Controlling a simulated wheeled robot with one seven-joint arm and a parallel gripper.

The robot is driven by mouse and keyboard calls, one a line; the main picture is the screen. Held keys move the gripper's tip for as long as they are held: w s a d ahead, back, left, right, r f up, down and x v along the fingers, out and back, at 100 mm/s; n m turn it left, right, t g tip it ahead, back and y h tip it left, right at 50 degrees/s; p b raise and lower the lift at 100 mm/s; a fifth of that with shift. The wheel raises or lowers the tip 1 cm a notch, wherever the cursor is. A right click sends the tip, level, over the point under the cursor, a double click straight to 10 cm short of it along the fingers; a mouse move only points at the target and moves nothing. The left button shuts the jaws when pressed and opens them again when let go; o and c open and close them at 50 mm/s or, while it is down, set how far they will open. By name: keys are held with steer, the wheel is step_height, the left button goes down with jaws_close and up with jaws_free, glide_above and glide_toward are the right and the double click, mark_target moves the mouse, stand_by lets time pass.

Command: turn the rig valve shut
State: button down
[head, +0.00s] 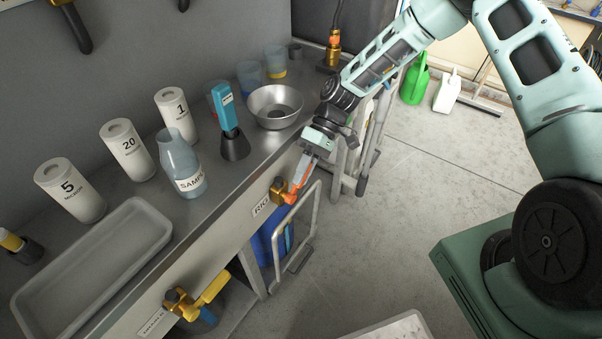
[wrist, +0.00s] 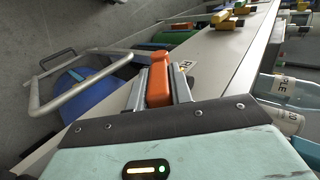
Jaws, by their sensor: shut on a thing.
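The rig valve is a brass body (head: 279,190) with an orange lever (head: 295,190), on the bench's front face beside a "RIG" label (head: 261,208). The lever points out from the bench front, toward the lower middle of the head view. My gripper (head: 309,166) is at the lever, with its fingers pointing down. In the wrist view the orange lever (wrist: 159,82) lies between my two fingers, which are shut on it. The wrist view does not clearly show the brass body.
A second valve with a yellow lever (head: 209,289) sits further left on the bench front. A metal bowl (head: 275,106), a sample bottle (head: 181,163) and a grey tray (head: 95,267) stand on top. A metal-framed cart (head: 298,235) with something blue is below.

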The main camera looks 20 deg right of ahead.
steer(key=shift+w+d+f+g+y, duration=0.15)
steer(key=shift+f+g+y, duration=0.05)
steer(key=shift+g+y, duration=0.1)
stand_by(0.4)
steer(key=c, duration=1.2)
jaws_free()
steer(key=shift+c, duration=0.2)
steer(key=v, duration=1.7)
steer(key=shift+r, duration=0.2)
steer(key=shift+d, duration=0.15)
